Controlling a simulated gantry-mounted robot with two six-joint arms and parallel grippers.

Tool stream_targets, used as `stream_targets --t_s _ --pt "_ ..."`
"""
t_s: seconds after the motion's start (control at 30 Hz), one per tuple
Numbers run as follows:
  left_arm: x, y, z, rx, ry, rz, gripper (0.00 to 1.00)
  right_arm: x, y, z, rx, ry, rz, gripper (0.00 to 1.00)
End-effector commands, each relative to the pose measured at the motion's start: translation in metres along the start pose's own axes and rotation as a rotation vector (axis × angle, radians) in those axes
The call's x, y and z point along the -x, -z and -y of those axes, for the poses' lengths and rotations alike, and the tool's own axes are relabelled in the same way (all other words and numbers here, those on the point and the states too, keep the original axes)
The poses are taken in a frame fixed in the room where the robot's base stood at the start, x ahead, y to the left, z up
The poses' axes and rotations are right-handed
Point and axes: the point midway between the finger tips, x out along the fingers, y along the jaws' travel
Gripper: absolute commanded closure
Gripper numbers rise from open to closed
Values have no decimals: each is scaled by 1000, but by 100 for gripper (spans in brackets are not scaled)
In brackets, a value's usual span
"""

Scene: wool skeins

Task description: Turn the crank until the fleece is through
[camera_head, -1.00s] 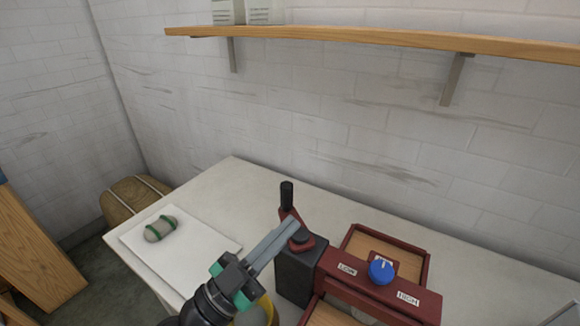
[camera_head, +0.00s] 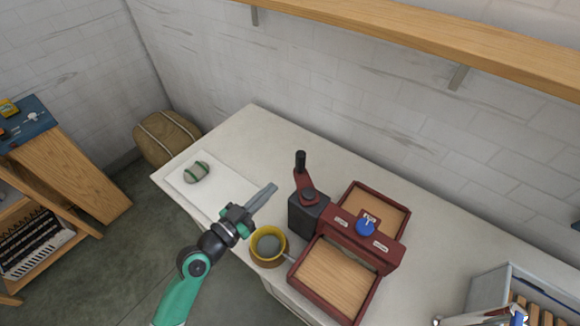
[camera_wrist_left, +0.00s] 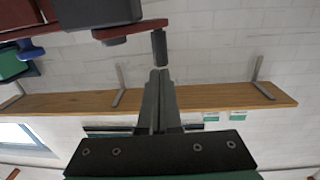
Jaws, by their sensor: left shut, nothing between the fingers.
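The crank has a black upright handle (camera_head: 300,161) on a red arm (camera_head: 304,181), at the left side of a dark red machine (camera_head: 365,238) with a blue knob. My left gripper (camera_head: 274,187) is shut and empty, left of the crank and apart from it in the head view. In the left wrist view, the handle (camera_wrist_left: 158,47) shows just beyond my fingertips (camera_wrist_left: 160,72); I cannot tell whether they touch. The machine's front tray (camera_head: 335,278) and rear tray (camera_head: 378,212) show bare wood. I cannot make out any fleece in them. My right gripper is not in view.
A grey bundle with green bands (camera_head: 196,172) lies on a white sheet (camera_head: 220,196). A yellow-rimmed bowl (camera_head: 268,262) stands between my left arm and the front tray. A grey crate (camera_head: 490,288) is at lower right. A wooden shelf (camera_head: 430,33) runs along the wall.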

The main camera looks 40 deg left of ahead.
Motion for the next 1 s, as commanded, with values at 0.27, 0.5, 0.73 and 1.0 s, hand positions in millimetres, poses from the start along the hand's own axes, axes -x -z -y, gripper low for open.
stream_targets --t_s 0.27,0.5,0.73,1.0 --pt "-61 2 0 0 -1 -2 100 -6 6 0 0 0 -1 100" --pt "-87 1 0 0 0 -1 100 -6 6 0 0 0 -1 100" --pt "-90 0 0 0 0 -1 100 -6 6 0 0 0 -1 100" --pt "-89 0 -1 1 -5 -1 100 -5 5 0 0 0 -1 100"
